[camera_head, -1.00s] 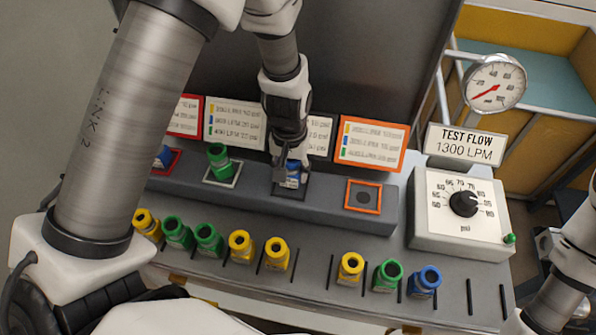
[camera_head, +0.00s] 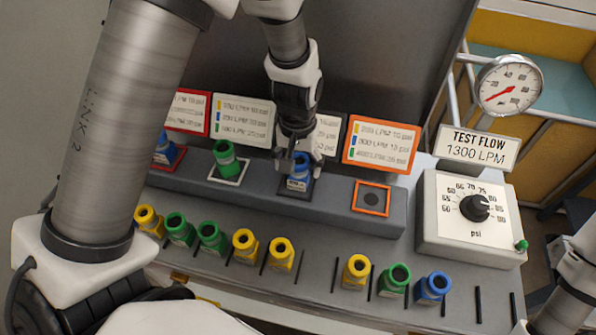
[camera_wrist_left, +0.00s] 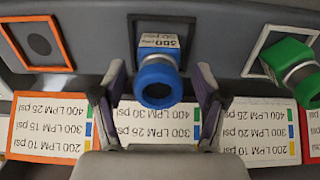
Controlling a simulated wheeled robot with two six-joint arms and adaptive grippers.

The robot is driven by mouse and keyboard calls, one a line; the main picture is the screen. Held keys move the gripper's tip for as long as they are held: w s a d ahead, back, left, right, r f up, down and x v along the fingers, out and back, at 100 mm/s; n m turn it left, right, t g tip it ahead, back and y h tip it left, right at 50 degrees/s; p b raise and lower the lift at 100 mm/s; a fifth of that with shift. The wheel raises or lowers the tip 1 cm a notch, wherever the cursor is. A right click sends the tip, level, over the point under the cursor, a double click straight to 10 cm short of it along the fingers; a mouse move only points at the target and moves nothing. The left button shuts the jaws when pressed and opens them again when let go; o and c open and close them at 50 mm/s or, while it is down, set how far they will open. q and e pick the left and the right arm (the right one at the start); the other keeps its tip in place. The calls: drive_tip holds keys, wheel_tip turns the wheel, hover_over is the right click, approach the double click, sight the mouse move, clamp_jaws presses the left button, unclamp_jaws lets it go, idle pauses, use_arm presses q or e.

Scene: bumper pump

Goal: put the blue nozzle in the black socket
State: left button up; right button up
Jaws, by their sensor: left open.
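A blue nozzle (camera_head: 299,173) stands in the black-framed socket (camera_head: 294,191) on the grey raised bar. In the left wrist view the blue nozzle (camera_wrist_left: 159,80) sits inside the black frame (camera_wrist_left: 134,28), seen from its ring end. My left gripper (camera_head: 298,163) is above and around the nozzle; in the wrist view its two fingers (camera_wrist_left: 160,92) are apart, one on each side of the nozzle with visible gaps. Another blue nozzle (camera_head: 432,288) stands in the front row. My right arm shows at the right edge, but its gripper is not visible.
The orange-framed socket (camera_head: 371,199) is empty. A green nozzle (camera_head: 227,160) stands in the white-framed socket, and a blue one (camera_head: 165,150) in the red-framed socket. Several yellow and green nozzles line the front. A dial box (camera_head: 470,215) stands right.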

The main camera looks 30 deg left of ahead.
use_arm(q)
wheel_tip(320, 180, up, 9)
drive_tip(key=shift+s+f, duration=0.1)
